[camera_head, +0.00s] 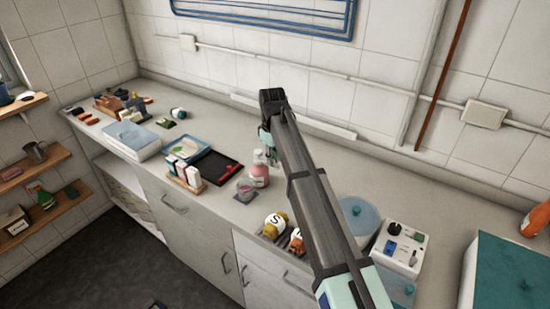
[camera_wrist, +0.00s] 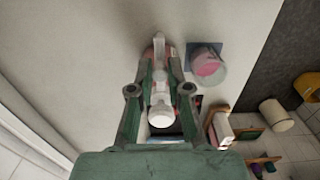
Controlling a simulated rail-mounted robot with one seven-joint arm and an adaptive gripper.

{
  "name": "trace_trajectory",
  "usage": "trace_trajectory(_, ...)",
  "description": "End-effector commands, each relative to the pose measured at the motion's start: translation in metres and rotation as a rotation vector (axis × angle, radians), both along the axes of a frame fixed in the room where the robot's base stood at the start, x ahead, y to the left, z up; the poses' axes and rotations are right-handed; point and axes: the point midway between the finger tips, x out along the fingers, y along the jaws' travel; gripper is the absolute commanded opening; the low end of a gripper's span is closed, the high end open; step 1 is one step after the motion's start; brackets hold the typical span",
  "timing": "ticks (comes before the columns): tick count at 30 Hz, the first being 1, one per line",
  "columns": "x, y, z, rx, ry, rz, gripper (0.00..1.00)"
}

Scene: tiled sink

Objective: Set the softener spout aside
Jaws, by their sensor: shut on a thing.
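A bottle with pink contents (camera_head: 260,175) stands on the counter near the middle of the head view. My gripper (camera_head: 267,150) is right above its top. In the wrist view, my gripper (camera_wrist: 162,78) is shut on a whitish, partly clear piece, which looks like the softener spout (camera_wrist: 160,112). The bottle's pink part (camera_wrist: 150,52) shows behind the fingertips. I cannot tell whether the spout is still seated on the bottle. A clear cup with pink contents (camera_wrist: 207,65) is beside the bottle; it also shows in the head view (camera_head: 245,191).
A small crate of cartons (camera_head: 185,175) and a black tray with a red item (camera_head: 217,167) lie left of the bottle. Yellow and orange jars (camera_head: 274,226) are near the front edge. A blue-lidded pot (camera_head: 357,212) and a white control box (camera_head: 398,247) stand right.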

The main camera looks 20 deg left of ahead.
Motion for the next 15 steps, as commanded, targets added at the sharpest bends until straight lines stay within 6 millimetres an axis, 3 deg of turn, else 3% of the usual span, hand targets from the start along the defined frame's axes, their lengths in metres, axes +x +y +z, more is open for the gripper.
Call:
trace_trajectory(2, 0.0007, 0.0002, 0.0, 0.001, -0.001, 0.0, 0.0)
trace_trajectory(3, 0.0008, 0.0003, 0.0, 0.001, -0.001, 0.0, 0.24)
trace_trajectory(5, 0.0007, 0.0002, 0.0, 0.001, -0.001, 0.0, 0.43)
trace_trajectory(15, 0.0006, 0.0001, 0.0017, 0.001, -0.001, -0.001, 0.43)
